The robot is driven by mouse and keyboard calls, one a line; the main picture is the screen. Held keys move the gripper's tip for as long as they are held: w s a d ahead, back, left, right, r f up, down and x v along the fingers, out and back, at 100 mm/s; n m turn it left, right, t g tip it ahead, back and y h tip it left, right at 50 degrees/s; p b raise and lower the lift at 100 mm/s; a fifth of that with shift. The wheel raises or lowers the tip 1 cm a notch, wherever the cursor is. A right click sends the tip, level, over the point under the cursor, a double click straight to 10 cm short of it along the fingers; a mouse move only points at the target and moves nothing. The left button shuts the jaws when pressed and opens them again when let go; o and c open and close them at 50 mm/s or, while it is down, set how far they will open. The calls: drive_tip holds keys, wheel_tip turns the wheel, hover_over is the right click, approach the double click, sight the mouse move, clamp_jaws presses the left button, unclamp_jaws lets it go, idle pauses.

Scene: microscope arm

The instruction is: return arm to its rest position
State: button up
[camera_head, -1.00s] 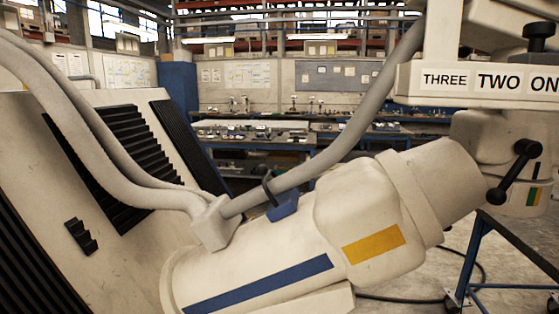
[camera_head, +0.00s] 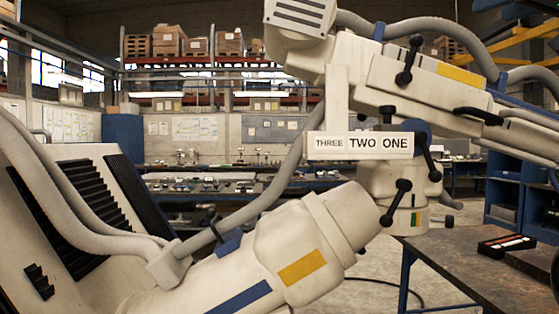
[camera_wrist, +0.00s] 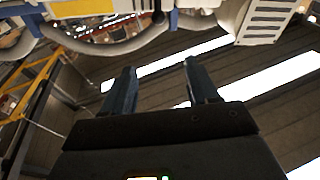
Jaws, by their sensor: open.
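A large white microscope arm fills much of the head view. Its lower segment (camera_head: 285,255) has blue and yellow stripes and rises to a joint with black levers (camera_head: 398,200). Its upper segment (camera_head: 425,85) slopes down to the right, with a yellow stripe and a grey hose. A label plate reading THREE TWO ONE (camera_head: 360,145) is fixed at the joint. My gripper (camera_wrist: 158,66) shows only in the wrist view. Its two blue fingers are apart with nothing between them. White machine parts (camera_wrist: 267,20) and a hose lie beyond the fingertips, seemingly not touching them.
A dark worktable (camera_head: 470,270) stands at the right with a small black case (camera_head: 506,245) on it. Blue shelving (camera_head: 505,190) stands behind it. Thick grey hoses (camera_head: 70,205) run at the left. Benches and storage racks line the back.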

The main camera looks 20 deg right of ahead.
drive_tip(key=w+a+f+m, duration=0.1)
drive_tip(key=w+f, duration=0.4)
drive_tip(key=f, duration=0.6)
drive_tip(key=w+a+f+m, duration=0.1)
drive_tip(key=w+f, duration=0.3)
drive_tip(key=f, duration=0.8)
drive_tip(key=s+a+f+g, duration=0.1)
drive_tip(key=a+f, duration=0.3)
drive_tip(key=f, duration=0.8)
drive_tip(key=s+a+f+g, duration=0.15)
drive_tip(key=a+f, duration=0.35)
drive_tip(key=f, duration=0.7)
drive_tip(key=s+a+f+n+g, duration=0.1)
drive_tip(key=s+a+f, duration=0.5)
drive_tip(key=s+f, duration=0.3)
drive_tip(key=s+a+f, duration=0.6)
drive_tip(key=s+f, duration=0.2)
drive_tip(key=s, duration=0.1)
drive_tip(key=s+a+n+y, duration=0.1)
drive_tip(key=s+a+n, duration=0.1)
drive_tip(key=s, duration=0.8)
drive_tip(key=s+a+n+g+y, duration=0.1)
drive_tip(key=s+a, duration=0.3)
drive_tip(key=s, duration=0.7)
drive_tip(key=shift+s+a+n+y, duration=0.15)
drive_tip(key=shift+a+n+y, duration=0.2)
drive_tip(key=shift+y, duration=0.35)
